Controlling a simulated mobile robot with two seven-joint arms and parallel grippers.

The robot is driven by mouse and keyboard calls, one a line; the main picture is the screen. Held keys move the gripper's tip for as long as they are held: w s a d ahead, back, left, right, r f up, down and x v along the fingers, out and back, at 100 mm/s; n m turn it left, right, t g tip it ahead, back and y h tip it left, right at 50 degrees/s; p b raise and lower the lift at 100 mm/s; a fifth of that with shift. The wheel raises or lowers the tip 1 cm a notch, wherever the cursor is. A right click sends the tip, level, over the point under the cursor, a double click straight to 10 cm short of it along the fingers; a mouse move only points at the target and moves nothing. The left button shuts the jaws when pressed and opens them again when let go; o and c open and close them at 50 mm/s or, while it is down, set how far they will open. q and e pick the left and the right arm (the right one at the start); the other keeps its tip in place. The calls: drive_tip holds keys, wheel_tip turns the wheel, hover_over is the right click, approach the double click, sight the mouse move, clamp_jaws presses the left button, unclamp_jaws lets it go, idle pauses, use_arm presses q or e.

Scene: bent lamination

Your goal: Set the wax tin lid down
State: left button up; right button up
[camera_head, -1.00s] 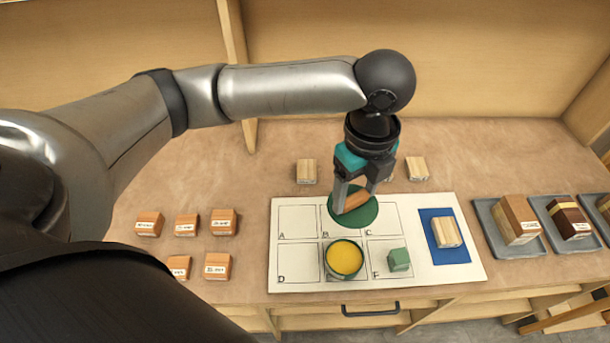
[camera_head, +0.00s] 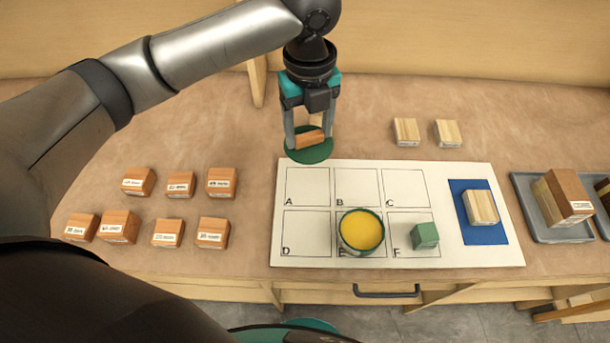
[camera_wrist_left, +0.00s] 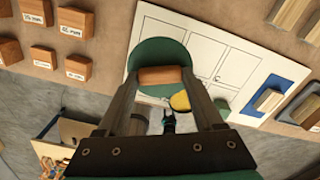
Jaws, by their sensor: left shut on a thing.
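The wax tin lid (camera_head: 312,155) is a green disc with a wooden block-like handle (camera_head: 310,138). My left gripper (camera_head: 308,140) is shut on that handle and holds the lid near the top left corner of the white board, behind cell A. In the left wrist view the lid (camera_wrist_left: 160,52) and its handle (camera_wrist_left: 160,75) sit between the fingers. I cannot tell whether the lid touches the table. The open wax tin (camera_head: 361,232), with yellow wax inside, stands in cell E. My right gripper is not seen.
The white board (camera_head: 400,175) has cells A to F; A, B, C and D are bare. A green block (camera_head: 425,235) stands in F, and a pale wood block (camera_head: 481,206) on a blue patch (camera_head: 487,238). Labelled wood blocks (camera_head: 181,184) stand left.

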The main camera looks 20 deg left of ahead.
use_arm(q)
drive_tip(key=shift+f+b, duration=0.9)
drive_tip(key=shift+f, duration=6.1)
drive_tip(key=o, duration=1.3)
drive_tip(key=shift+f, duration=0.15)
drive_tip(key=shift+o, duration=0.2)
wheel_tip(320, 180, up, 12)
drive_tip(key=shift+r+p, duration=0.2)
drive_tip(key=shift+p, duration=0.65)
